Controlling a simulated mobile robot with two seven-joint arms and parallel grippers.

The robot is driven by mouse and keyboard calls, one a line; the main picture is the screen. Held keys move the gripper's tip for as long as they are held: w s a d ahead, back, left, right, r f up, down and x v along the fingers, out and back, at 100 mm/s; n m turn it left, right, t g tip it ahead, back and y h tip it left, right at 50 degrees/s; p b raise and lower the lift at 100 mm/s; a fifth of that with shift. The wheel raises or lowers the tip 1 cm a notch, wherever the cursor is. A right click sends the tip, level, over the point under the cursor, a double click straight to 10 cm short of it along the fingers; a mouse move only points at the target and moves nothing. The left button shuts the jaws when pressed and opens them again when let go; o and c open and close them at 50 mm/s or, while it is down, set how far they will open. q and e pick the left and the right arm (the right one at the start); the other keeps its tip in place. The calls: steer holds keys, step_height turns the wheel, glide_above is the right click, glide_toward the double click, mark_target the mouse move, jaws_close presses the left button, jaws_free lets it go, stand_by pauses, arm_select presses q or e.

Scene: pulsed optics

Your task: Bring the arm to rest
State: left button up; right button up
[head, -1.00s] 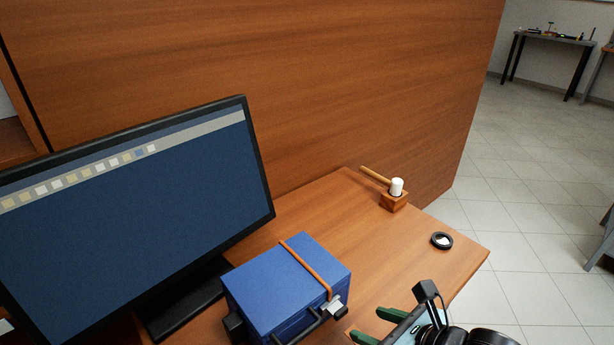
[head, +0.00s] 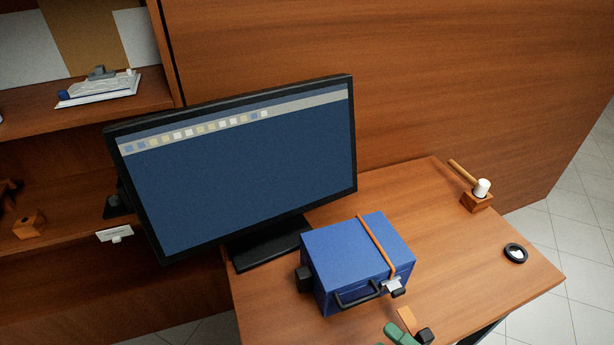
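The arm in view is my right one, at the bottom edge of the head view. Only a green finger and a small black part of my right gripper (head: 400,334) show, in front of the blue case. The rest of this gripper is cut off by the frame, so its opening is hidden. My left gripper is not in view. The blue case (head: 350,250) with an orange strap and dark handle stands on the wooden desk (head: 455,285), apart from the visible finger.
A monitor (head: 245,175) stands left of the case. A white-headed mallet (head: 482,188) rests at a wooden block (head: 476,203). Shelves (head: 90,120) are at left.

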steer(key=s+d+f+m+h+p, duration=0.1)
steer(key=s+d+f+m+h, duration=0.25)
steer(key=m, duration=0.25)
steer(key=s+d+f+m+g+h+p, duration=0.1)
steer(key=s+d+f+m+h+p, duration=0.15)
steer(key=f+m, duration=0.35)
steer(key=s+d+f+m+h, duration=0.2)
steer(key=f+m+h, duration=0.15)
steer(key=m, duration=0.35)
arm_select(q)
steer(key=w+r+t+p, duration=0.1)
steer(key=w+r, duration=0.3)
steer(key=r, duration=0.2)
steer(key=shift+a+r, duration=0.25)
arm_select(e)
steer(key=s+a+f+m+g, duration=0.1)
steer(key=s+f+m+g, duration=0.2)
steer(key=s, duration=0.3)
steer(key=shift+s+a+f+m, duration=0.3)
steer(key=shift+s+f+m, duration=0.15)
steer(key=shift+f, duration=0.25)
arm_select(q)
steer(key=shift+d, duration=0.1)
arm_select(e)
steer(key=shift+w+h, duration=0.1)
steer(key=shift+h, duration=0.15)
